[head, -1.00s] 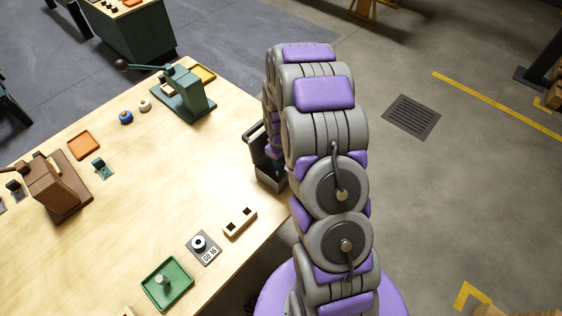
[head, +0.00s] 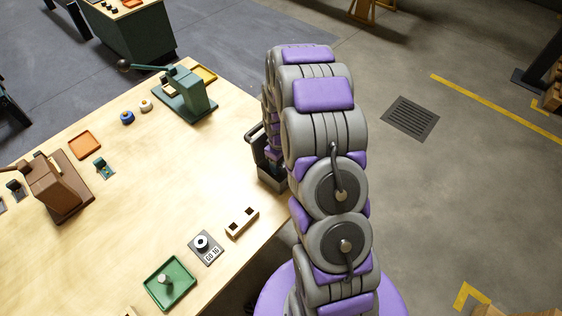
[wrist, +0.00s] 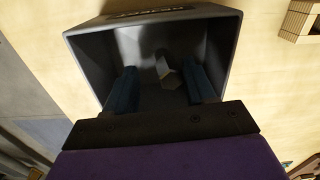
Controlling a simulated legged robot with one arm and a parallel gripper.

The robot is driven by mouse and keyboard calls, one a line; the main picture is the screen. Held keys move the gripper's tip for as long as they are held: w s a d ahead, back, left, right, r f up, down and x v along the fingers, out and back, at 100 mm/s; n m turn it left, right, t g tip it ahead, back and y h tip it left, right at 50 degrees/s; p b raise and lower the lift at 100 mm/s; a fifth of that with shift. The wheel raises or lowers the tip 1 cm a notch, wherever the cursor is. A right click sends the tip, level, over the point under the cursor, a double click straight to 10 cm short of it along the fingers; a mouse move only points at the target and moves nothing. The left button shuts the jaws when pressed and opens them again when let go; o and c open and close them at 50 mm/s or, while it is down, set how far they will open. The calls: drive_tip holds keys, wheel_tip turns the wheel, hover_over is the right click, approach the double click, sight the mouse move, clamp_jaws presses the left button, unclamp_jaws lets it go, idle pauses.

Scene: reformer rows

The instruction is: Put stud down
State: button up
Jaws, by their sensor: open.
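In the wrist view my gripper (wrist: 160,69) is open, its two blue fingers apart and reaching into a dark grey open-topped bin (wrist: 222,48). A small grey metallic piece, apparently the stud (wrist: 166,72), lies in the bin between the fingertips, with a gap to each finger. In the head view the bin (head: 272,180) stands at the table's right edge, partly hidden by my arm, and the stud inside it cannot be seen there.
A green tray (head: 150,286) holding a small metal piece, a counter plate (head: 206,249) and a two-hole wooden block (head: 242,223) are on the table (head: 150,215). A green press (head: 187,95) and brown press (head: 58,188) stand farther off. The table's middle is clear.

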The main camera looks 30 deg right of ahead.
wheel_tip(320, 180, up, 12)
drive_tip(key=p, duration=0.3)
drive_tip(key=s+a+r, duration=0.4)
drive_tip(key=s+r, duration=0.1)
drive_tip(key=r, duration=0.2)
drive_tip(key=s+a+r+m, duration=0.1)
drive_tip(key=s+a+r, duration=0.2)
drive_tip(key=s, duration=0.6)
drive_tip(key=s+a+r+m+g, duration=0.1)
drive_tip(key=s+a+r+m, duration=0.1)
drive_tip(key=s, duration=0.7)
drive_tip(key=s+a+r+m, duration=0.1)
drive_tip(key=s+a+r, duration=0.3)
drive_tip(key=s, duration=0.5)
wheel_tip(320, 180, up, 2)
drive_tip(key=shift+s+a+r+m+g, duration=0.2)
drive_tip(key=shift+a+m+g, duration=0.1)
drive_tip(key=shift+a+m, duration=0.1)
drive_tip(key=shift+c, duration=0.4)
